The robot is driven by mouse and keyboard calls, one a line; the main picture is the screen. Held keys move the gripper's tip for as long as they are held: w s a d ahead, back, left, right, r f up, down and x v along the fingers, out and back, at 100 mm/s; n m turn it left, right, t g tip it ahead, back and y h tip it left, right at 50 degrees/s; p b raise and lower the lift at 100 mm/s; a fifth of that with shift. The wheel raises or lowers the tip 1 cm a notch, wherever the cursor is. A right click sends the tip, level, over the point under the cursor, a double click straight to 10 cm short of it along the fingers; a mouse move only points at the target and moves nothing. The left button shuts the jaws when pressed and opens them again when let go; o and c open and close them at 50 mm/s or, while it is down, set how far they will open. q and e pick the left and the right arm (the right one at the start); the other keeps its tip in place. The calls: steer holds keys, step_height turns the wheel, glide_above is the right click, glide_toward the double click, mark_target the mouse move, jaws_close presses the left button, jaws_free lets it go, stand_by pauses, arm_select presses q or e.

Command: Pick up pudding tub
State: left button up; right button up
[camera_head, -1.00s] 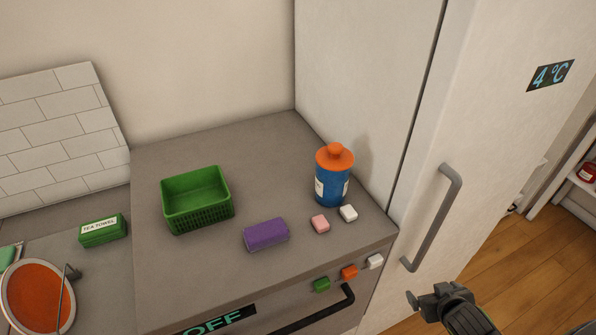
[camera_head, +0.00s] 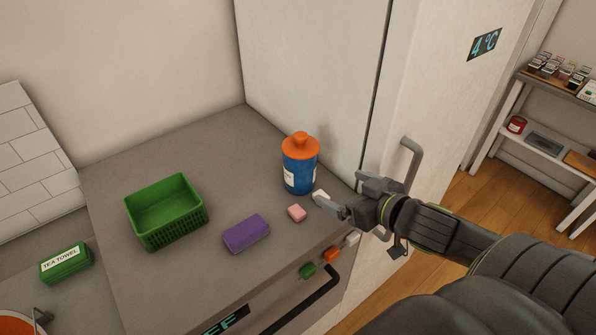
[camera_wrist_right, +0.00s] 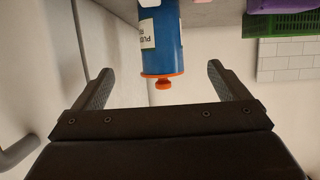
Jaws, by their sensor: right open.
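The pudding tub (camera_head: 300,168) is a blue cylinder with an orange knobbed lid and a white label. It stands upright on the grey counter beside the tall white fridge. My right gripper (camera_head: 344,193) is open and empty, close to the tub on its front right, not touching it in the head view. In the right wrist view, the tub (camera_wrist_right: 164,42) appears upside down between the two spread fingers and beyond them, its label partly readable as "PUD". My left gripper is not in view.
A pink block (camera_head: 297,213) and a white block (camera_head: 320,195), partly hidden by my gripper, lie in front of the tub. A purple block (camera_head: 246,234) and a green basket (camera_head: 190,228) are to the left. The fridge handle (camera_head: 412,160) is behind my gripper.

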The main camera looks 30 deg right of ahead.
mark_target(304, 140)
steer(key=x, duration=0.9)
steer(key=shift+w+d+f, duration=0.1)
steer(key=shift+w+f, duration=0.1)
steer(key=shift+w, duration=0.1)
steer(key=shift+f+p+x, duration=0.15)
steer(key=shift+p+x, duration=0.3)
steer(key=shift+x, duration=0.85)
steer(key=shift+f+p+x, duration=0.15)
steer(key=shift+p+x, duration=0.25)
steer(key=shift+x, duration=0.9)
steer(key=shift+s, duration=0.1)
steer(key=shift+c, duration=0.9)
steer(key=shift+r, duration=0.1)
steer(key=c, duration=1.2)
steer(key=shift+r, duration=0.1)
step_height(304, 140, up, 10)
steer(key=shift+f+b, duration=0.1)
steer(key=shift+b, duration=0.5)
